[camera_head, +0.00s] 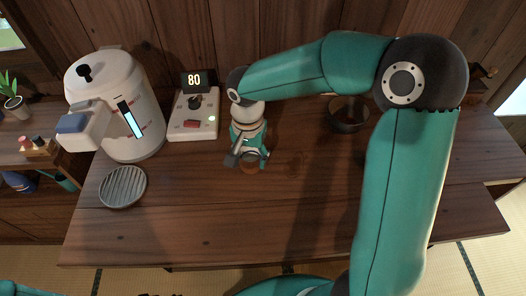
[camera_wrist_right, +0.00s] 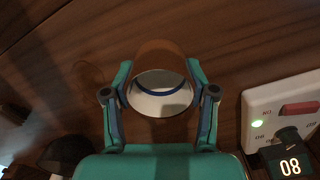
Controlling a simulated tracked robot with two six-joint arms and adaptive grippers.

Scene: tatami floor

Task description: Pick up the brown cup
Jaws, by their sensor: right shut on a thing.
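The brown cup (camera_wrist_right: 160,48) is between the two fingers of my right gripper (camera_wrist_right: 159,72) in the right wrist view. I see its brown outer wall, white inside and a blue ring within. My right gripper is shut on the cup, one finger on each side. In the head view my right gripper (camera_head: 250,158) points down over the wooden table, and it hides most of the cup. I cannot tell whether the cup touches the table. My left gripper is out of view.
A white dispenser (camera_head: 142,138) and a round grey grille (camera_head: 123,187) stand left on the table (camera_head: 190,230). A white control panel (camera_head: 188,128) with an "80" display (camera_head: 194,80) is beside the gripper. A dark round object (camera_head: 347,125) stands behind my arm. The table's front middle is clear.

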